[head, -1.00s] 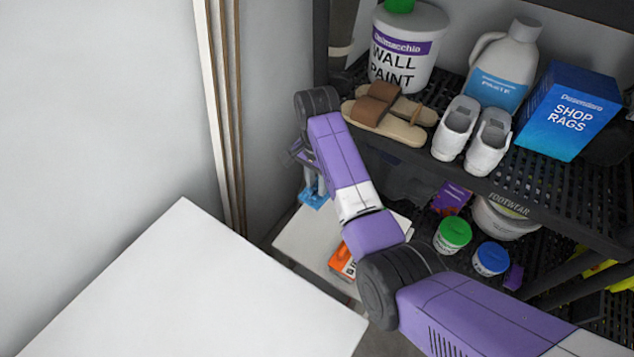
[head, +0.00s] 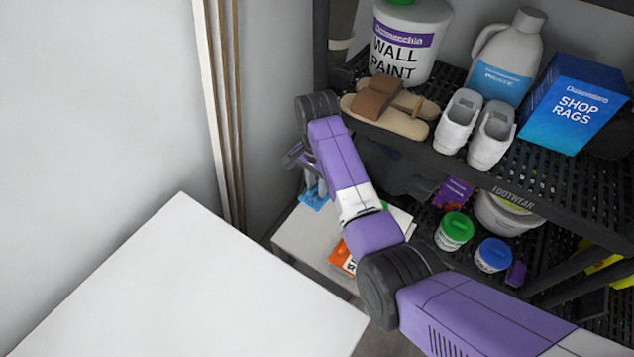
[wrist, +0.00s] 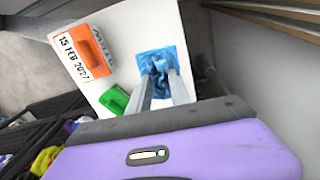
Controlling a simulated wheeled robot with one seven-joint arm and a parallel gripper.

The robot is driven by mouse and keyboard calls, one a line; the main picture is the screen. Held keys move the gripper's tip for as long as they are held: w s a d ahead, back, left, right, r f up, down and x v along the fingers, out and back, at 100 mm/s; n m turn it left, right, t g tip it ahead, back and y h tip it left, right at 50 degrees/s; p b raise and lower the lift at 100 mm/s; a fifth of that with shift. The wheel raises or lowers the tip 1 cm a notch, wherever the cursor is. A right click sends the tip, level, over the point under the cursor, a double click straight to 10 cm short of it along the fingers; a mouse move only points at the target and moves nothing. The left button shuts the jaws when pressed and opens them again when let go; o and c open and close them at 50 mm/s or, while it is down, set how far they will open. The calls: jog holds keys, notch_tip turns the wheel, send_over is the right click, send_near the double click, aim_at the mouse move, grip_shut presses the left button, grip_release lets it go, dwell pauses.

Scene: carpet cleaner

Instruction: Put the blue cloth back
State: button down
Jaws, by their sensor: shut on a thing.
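The blue cloth (wrist: 157,55) is crumpled between the two fingertips of my gripper (wrist: 162,74), which is shut on it. In the wrist view the cloth appears over the right part of a low white surface (wrist: 135,30); I cannot tell whether it touches that surface. In the head view the cloth (head: 314,199) shows below my gripper (head: 313,187), at the left of the shelving, with part of the gripper hidden by my wrist.
A black shelf (head: 400,150) with sandals, white shoes (head: 457,120) and a shop rags box (head: 575,105) stands right. A white tabletop (head: 190,290) is nearer, bare.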

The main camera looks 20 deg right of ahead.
jog(key=shift+f+b, duration=2.95)
jog(key=shift+f, duration=2.15)
jog(key=shift+f, duration=0.25)
jog(key=c, duration=1.1)
grip_release()
jog(key=shift+r, duration=0.15)
